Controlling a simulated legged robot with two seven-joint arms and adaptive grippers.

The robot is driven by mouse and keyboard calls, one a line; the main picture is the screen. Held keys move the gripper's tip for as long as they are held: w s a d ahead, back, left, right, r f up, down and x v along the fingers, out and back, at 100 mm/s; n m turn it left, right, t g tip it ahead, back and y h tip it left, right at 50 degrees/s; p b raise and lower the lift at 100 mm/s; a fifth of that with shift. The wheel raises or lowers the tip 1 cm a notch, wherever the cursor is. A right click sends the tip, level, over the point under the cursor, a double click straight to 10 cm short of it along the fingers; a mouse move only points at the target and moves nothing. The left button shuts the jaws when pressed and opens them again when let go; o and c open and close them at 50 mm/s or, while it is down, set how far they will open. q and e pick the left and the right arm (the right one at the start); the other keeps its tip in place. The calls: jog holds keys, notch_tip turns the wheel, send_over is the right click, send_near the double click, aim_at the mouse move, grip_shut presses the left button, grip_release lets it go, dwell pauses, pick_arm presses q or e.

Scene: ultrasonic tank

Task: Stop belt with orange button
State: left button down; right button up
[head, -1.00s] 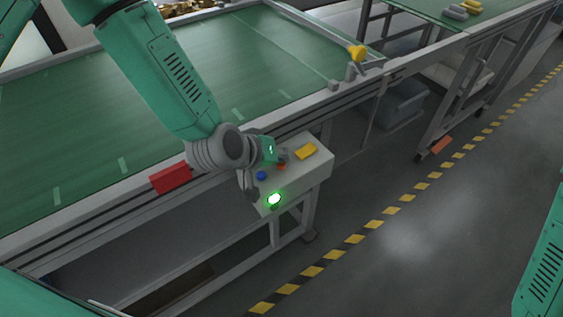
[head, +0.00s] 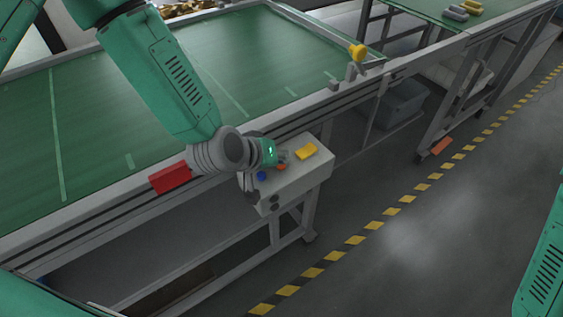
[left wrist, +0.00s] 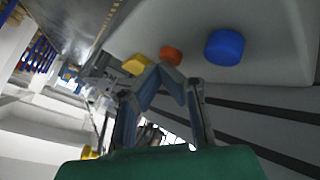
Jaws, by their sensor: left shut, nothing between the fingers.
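The control box (head: 305,180) is pale grey and stands at the belt's near side. Its orange button (head: 281,167) sits between a blue button (head: 261,176) and a yellow piece (head: 306,151). In the left wrist view the orange button (left wrist: 171,55) shows just beyond the fingertips, with the blue button (left wrist: 225,47) to its right. My left gripper (head: 284,157) is shut and empty, its tips at or very near the orange button; contact is unclear. The round lamp (head: 274,198) on the box front is dark. The green belt (head: 190,70) lies behind. My right gripper is out of view.
A red box (head: 170,177) is on the belt frame's side, close to my left wrist. A yellow-topped fixture (head: 357,54) stands on the frame farther right. A grey bin (head: 402,103) sits below. Floor right of the striped line (head: 375,225) is clear.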

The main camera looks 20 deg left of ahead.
pick_arm(q)
jog(key=shift+r, duration=0.15)
jog(key=shift+r+p, duration=0.7)
jog(key=shift+p, duration=0.05)
jog(key=shift+r, duration=0.1)
notch_tip(320, 180, up, 5)
jog(key=p, duration=0.4)
jog(key=shift+s, duration=0.1)
dwell(0.8)
